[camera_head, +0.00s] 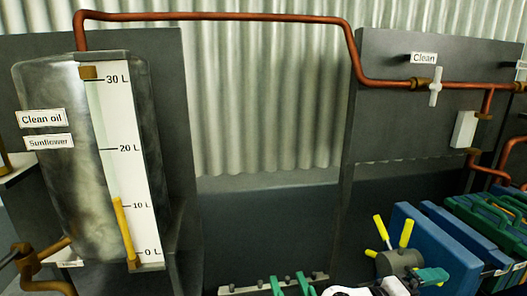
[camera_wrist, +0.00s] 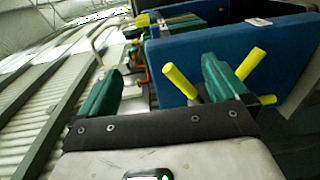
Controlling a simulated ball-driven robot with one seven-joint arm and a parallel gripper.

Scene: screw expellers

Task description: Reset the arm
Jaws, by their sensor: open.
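My gripper (camera_wrist: 160,84) shows in the wrist view with its two green fingers wide apart. It is open and nothing is between the fingers. A hub with yellow handles (camera_wrist: 180,82) lies just beyond the right finger, which partly covers it. I cannot tell whether they touch. In the head view the same yellow handles (camera_head: 405,233) stand on a grey hub in front of a blue press plate.
Blue plates (camera_head: 432,250) and green parts (camera_head: 487,222) fill the lower right. A clean oil tank (camera_head: 75,185) with a level gauge stands at left. A copper pipe (camera_head: 215,16) runs overhead to a white valve handle (camera_head: 435,86).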

